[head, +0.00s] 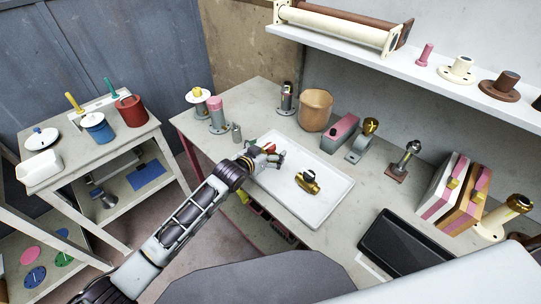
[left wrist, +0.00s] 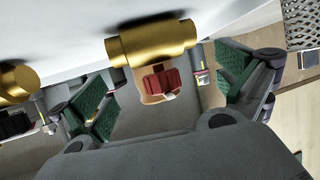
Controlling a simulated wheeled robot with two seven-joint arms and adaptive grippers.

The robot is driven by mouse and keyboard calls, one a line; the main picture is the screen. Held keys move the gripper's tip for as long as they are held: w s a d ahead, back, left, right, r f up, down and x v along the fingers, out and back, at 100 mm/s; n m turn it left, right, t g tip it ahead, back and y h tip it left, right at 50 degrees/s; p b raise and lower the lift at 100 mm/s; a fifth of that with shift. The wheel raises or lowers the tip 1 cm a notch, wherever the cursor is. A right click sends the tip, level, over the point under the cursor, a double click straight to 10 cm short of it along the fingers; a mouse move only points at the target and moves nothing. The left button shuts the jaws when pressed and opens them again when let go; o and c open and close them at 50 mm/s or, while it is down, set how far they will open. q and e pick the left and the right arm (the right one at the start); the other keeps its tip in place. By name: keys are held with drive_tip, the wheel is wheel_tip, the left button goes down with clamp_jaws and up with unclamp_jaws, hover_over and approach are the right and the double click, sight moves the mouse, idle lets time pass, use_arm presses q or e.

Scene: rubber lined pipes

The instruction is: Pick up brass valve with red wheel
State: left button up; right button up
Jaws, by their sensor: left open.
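The brass valve with red wheel (left wrist: 150,43) shows in the left wrist view as a gold cylinder with a dark red wheel (left wrist: 162,83) toward me. In the head view a bit of red (head: 268,147) shows beside my gripper; the rest is mostly hidden. My left gripper (head: 270,156) is over the left part of the white tray (head: 318,212). Its green-padded fingers are open, one on each side of the red wheel, with gaps. A second brass valve (head: 308,182) with a dark part lies in the tray's middle, apart from the gripper. My right gripper is not in view.
An orange-brown pot (head: 315,110), a pink-and-grey block (head: 340,134) and several fittings stand behind the tray. A black tray (head: 405,243) lies to the right. A shelf (head: 430,75) with pipes hangs above. A side table (head: 85,150) stands at left.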

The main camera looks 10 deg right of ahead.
use_arm(q)
drive_tip(key=shift+x, duration=1)
drive_tip(key=shift+r, duration=0.1)
drive_tip(key=c, duration=1.2)
